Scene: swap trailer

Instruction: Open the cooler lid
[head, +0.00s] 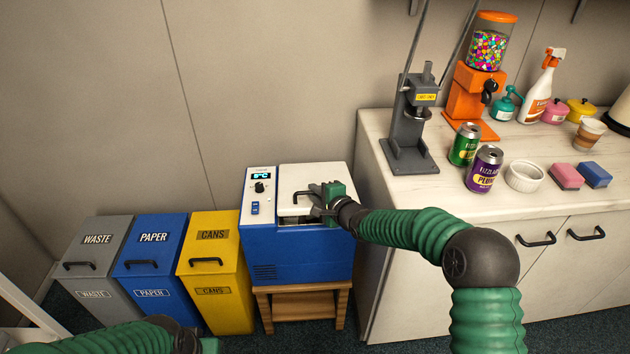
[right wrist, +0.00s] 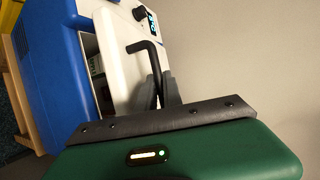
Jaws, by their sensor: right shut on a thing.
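The blue cooler (head: 300,254) stands on a small wooden stand, with a white lid (head: 318,176) on its right part. The lid is partly raised: a dark gap shows along its front edge, and part of the inside shows in the right wrist view beside the lid (right wrist: 122,85). My right gripper (head: 314,201) is at the lid's front, shut on the black lid handle (right wrist: 150,55); its fingers (right wrist: 168,88) partly hide the grip. My left arm shows at the bottom left, with only a green edge of its gripper in the picture and its fingers hidden.
Grey, blue and yellow bins (head: 213,260) stand left of the cooler. A white counter (head: 455,205) on the right carries cans, a can crusher (head: 412,125) and a candy dispenser (head: 478,90). The wall (head: 270,80) is close behind the cooler. The space above the lid is clear.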

